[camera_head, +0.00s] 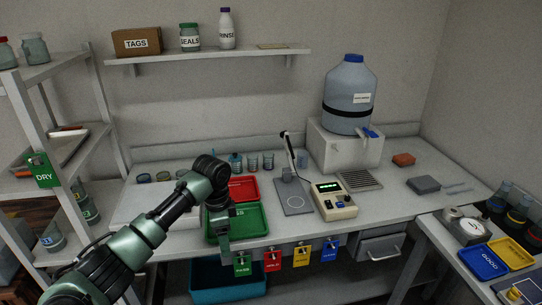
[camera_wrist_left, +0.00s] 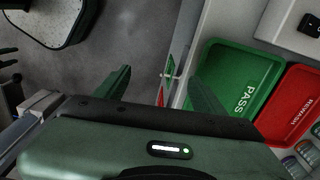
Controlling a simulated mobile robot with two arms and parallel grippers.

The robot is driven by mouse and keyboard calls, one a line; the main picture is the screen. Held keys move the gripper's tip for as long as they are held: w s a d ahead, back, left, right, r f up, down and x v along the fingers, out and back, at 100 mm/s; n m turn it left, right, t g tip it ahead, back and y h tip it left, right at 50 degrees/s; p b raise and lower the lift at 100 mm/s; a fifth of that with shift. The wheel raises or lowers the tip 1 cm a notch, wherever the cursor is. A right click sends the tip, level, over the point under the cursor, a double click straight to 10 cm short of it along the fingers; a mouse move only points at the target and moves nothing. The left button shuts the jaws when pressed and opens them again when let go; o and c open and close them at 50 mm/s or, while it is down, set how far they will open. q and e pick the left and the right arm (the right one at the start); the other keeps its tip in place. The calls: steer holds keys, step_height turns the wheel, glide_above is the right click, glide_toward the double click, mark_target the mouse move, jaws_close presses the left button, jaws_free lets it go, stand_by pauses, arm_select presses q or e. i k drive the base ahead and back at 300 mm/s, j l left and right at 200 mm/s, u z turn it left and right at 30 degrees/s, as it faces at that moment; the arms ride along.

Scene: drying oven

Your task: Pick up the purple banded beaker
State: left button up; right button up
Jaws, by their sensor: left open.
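My left gripper (camera_head: 224,240) hangs over the front edge of the bench, by the green tray. In the left wrist view the fingers (camera_wrist_left: 162,92) are apart with nothing between them. Several small beakers (camera_head: 252,162) stand along the back of the bench, behind the trays. More beakers (camera_wrist_left: 291,166) show at the lower right of the left wrist view, away from the fingers. The band colours are too small and dark to tell, so I cannot pick out the purple one. My right gripper is in neither view.
The green PASS tray (camera_head: 259,222) and red REWASH tray (camera_head: 250,183) lie on the bench, partly behind my arm. A stand (camera_head: 294,203) and a meter (camera_head: 335,207) are to their right. Coloured tags (camera_head: 272,262) hang along the front edge. A rack (camera_head: 95,88) stands left.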

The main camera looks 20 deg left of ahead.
mark_target(268, 161)
steer(key=i, duration=1.75)
